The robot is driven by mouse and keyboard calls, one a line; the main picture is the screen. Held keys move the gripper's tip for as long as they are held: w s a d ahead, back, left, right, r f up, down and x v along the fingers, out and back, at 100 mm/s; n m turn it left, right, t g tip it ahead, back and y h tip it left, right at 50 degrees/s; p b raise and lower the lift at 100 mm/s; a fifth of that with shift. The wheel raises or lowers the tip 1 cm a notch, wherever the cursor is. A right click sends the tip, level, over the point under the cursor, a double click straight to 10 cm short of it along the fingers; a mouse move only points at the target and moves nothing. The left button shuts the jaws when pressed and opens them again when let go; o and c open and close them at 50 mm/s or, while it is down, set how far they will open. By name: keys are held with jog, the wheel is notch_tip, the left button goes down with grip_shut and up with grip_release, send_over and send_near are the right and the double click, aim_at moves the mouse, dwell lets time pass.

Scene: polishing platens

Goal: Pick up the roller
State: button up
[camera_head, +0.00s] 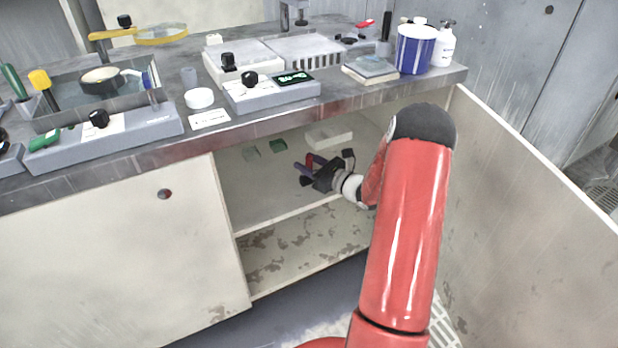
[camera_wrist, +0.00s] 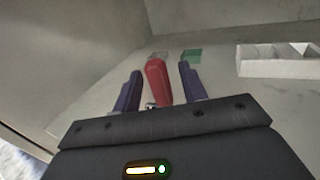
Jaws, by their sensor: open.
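A red handle (camera_wrist: 157,80) with a small metal part at its near end lies on the cabinet shelf; it appears to be the roller, its head not clear to see. In the head view its red part (camera_head: 316,160) shows beside my fingers. My gripper (camera_head: 307,174) is inside the open cabinet, low over the shelf. In the wrist view its two dark purple fingers stand apart, one on each side of the red handle, with gaps visible. It is open and holds nothing.
A white divided tray (camera_wrist: 279,61) sits right of the gripper on the shelf (camera_head: 265,195). A green block (camera_head: 278,146) and a small clear piece (camera_head: 250,153) lie farther back. The worktop (camera_head: 345,98) overhangs the cabinet, and an open door (camera_head: 520,215) stands at right.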

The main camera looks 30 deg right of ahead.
jog(key=shift+c, duration=0.2)
grip_shut()
